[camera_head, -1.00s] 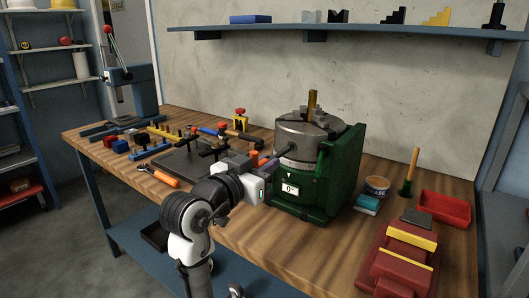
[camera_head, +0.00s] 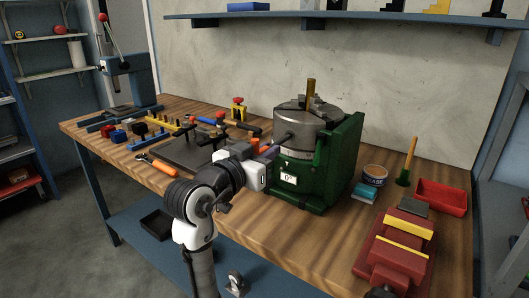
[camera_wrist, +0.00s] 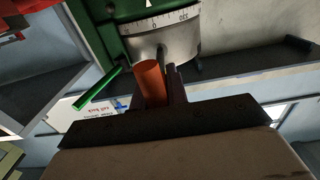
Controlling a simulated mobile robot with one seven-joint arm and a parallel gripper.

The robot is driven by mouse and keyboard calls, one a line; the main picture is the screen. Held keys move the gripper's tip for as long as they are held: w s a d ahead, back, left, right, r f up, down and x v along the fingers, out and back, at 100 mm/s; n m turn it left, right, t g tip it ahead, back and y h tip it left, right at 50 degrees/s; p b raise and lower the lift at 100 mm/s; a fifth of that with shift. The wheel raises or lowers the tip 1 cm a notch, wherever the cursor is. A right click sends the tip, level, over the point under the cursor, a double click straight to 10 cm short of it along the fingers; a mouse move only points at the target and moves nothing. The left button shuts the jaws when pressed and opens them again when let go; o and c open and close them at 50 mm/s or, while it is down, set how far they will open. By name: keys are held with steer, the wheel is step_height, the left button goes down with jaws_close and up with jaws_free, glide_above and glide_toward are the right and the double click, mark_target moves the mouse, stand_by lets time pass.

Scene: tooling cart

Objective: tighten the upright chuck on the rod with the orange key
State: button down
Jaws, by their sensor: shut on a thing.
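The upright chuck (camera_head: 306,125) is a grey metal cylinder on a green stand (camera_head: 343,160), with a scale band below it. A brass rod (camera_head: 311,89) stands upright in its jaws. My gripper (camera_head: 265,163) is at the chuck's left front side, shut on the orange key. The key's orange handle (camera_head: 266,146) rises just above the fingers. A dark shaft reaches the chuck's side; whether it is seated in a socket I cannot tell. In the wrist view the orange key (camera_wrist: 152,83) stands between the dark fingers, before the scale band (camera_wrist: 168,36).
Left of the stand lie a dark plate (camera_head: 190,150), an orange-handled tool (camera_head: 158,164) and several small blocks. Right of it are a tin (camera_head: 374,174), a teal block (camera_head: 364,192), a red tray (camera_head: 442,196) and a red-and-yellow vise (camera_head: 395,255). A shelf (camera_head: 340,20) runs above.

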steer(key=shift+w, duration=0.1)
stand_by(0.3)
steer(key=shift+w+d, duration=0.45)
steer(key=shift+w, duration=0.05)
stand_by(0.7)
steer(key=m+b, duration=0.2)
steer(key=shift+a+f+m+b, duration=0.1)
steer(key=shift+f+m+b, duration=0.2)
steer(key=shift+b, duration=0.05)
steer(key=m+b, duration=0.2)
steer(key=m, duration=0.1)
steer(key=shift+b, duration=0.35)
steer(key=m+b, duration=0.4)
steer(key=m, duration=0.2)
steer(key=m+b, duration=0.2)
steer(key=m, duration=0.1)
steer(key=shift+r, duration=0.1)
steer(key=shift+r+m, duration=0.25)
steer(key=shift+m, duration=0.05)
